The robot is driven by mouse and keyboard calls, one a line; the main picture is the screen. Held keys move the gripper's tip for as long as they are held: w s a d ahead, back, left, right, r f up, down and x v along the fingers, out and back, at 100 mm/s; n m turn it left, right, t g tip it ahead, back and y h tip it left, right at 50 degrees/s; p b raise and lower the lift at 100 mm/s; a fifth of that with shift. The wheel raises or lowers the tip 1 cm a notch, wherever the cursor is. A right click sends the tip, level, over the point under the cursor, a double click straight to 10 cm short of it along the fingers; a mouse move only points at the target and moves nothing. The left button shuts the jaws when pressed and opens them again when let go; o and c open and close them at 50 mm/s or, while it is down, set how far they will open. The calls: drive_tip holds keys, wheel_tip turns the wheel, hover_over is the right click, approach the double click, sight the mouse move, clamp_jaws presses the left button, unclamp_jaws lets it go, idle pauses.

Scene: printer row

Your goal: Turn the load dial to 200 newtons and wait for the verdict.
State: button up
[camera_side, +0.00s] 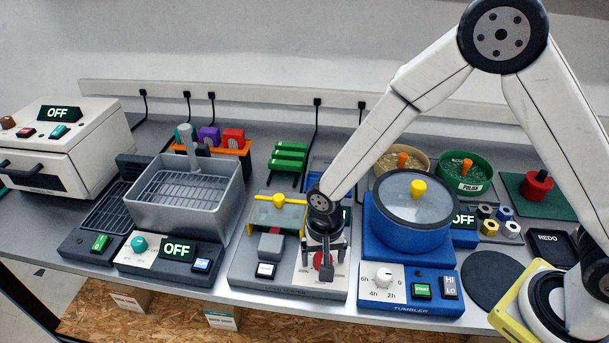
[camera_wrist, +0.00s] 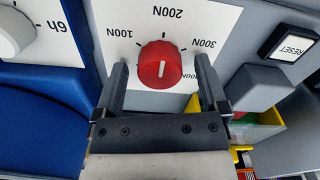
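The red load dial (camera_wrist: 160,65) sits on a white plate marked 100N, 200N and 300N in the wrist view. The 200N mark is at the top of the picture, above the dial. I cannot tell for sure where the dial's pointer aims. My gripper (camera_wrist: 162,72) is open, one finger on each side of the dial, with a visible gap to it. In the side view my gripper (camera_side: 323,250) points down over the red dial (camera_side: 323,264) on the grey tester (camera_side: 245,275). My gripper and wrist hide much of the tester's back right, and no verdict is readable.
A RESET button (camera_wrist: 288,44) and a grey block (camera_wrist: 255,88) are on the tester near the dial. The blue tumbler (camera_side: 408,285) stands close on the right. A grey basin machine (camera_side: 188,195) with an OFF display stands on the left.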

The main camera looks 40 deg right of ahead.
idle(0.3)
drive_tip(key=shift+r, duration=3.9)
drive_tip(key=shift+s+d+r, duration=0.15)
drive_tip(key=shift+d+r, duration=0.05)
drive_tip(key=shift+d, duration=0.35)
drive_tip(key=s+d+r+n+t, duration=0.1)
drive_tip(key=s+d+n, duration=0.1)
drive_tip(key=d, duration=0.3)
drive_tip(key=s+d+r+n, duration=0.1)
drive_tip(key=s+d+n, duration=0.1)
drive_tip(key=d, duration=0.3)
drive_tip(key=s+d+r+n+t, duration=0.1)
drive_tip(key=s+d+r+n, duration=0.1)
drive_tip(key=s+d, duration=0.2)
drive_tip(key=shift+s+d+t, duration=0.15)
drive_tip(key=shift+d+t, duration=0.15)
drive_tip(key=shift+d, duration=0.35)
drive_tip(key=shift+r, duration=0.1)
idle(0.6)
